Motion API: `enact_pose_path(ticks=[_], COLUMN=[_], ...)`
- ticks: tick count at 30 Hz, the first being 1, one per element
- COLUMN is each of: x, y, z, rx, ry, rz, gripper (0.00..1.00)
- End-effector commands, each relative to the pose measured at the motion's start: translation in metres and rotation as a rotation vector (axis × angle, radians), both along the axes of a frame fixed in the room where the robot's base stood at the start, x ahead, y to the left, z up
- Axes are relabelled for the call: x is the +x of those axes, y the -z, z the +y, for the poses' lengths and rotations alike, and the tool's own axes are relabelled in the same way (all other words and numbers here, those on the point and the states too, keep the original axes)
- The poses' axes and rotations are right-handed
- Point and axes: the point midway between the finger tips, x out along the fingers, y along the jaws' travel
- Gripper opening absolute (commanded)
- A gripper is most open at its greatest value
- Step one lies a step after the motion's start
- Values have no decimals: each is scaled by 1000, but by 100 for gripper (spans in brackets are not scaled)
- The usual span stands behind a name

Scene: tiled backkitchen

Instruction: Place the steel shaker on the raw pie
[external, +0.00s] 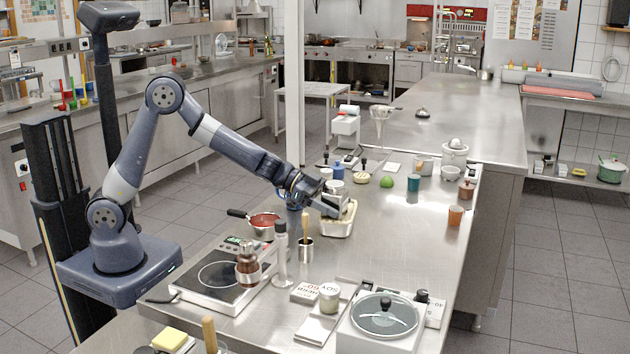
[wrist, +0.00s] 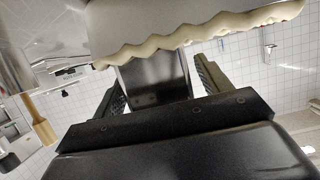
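The raw pie (external: 338,226) is in a pale rectangular dish with a wavy crust rim on the steel counter. In the wrist view its crust (wrist: 200,35) runs across the top. The steel shaker (wrist: 153,80) shows as a grey metal body between the two fingers of my gripper (wrist: 160,78), close against the pie's rim. Narrow bright strips show beside the shaker, so a firm grip is not clear. The shaker's far end is hidden behind the crust and dish.
A red-filled saucepan (external: 264,225) and a steel cup with a wooden tool (external: 304,249) stand near left. A pepper mill (external: 248,264) is on the hob (external: 222,276). A green lime (external: 387,182) and a teal cup (external: 413,183) stand beyond. The counter right of the pie is clear.

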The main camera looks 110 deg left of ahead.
Motion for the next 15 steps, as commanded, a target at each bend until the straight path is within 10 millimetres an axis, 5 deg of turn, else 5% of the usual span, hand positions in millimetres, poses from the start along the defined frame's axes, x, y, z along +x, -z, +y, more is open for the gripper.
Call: enact_pose_path(ticks=[12,15], x=[0,-13], y=[-5,-7], z=[0,1], rx=[-3,2], ry=[-1,-2], rz=[1,-1], gripper=[74,74])
